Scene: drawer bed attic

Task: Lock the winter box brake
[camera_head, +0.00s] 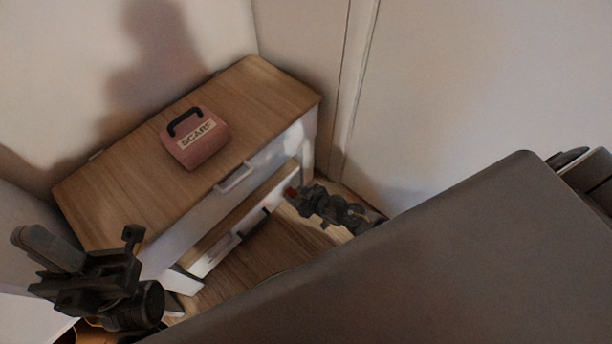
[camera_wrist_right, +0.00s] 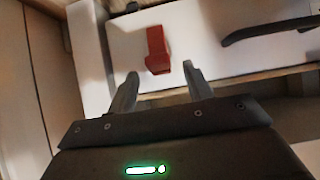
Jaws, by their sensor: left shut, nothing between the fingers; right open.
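The winter box appears to be the low white-fronted box (camera_head: 213,254) under the wooden-topped unit, with a dark handle; no label on it is readable. A small red lever, likely its brake, sits on the white front (camera_head: 291,192) and shows clearly in the right wrist view (camera_wrist_right: 157,50). My right gripper (camera_head: 300,197) is open at the front. In the right wrist view its fingers (camera_wrist_right: 159,85) are either side of the lever's lower end, just short of it; I see no contact. My left gripper (camera_head: 95,283) is shut and empty at lower left, away from the box.
A pink box labelled SCARF (camera_head: 195,138) stands on the wooden top (camera_head: 110,190). A pale handle (camera_head: 234,178) juts from the unit's upper front. A wall and door frame (camera_head: 350,90) stand close on the right. Some wooden floor (camera_head: 240,280) is bare in front.

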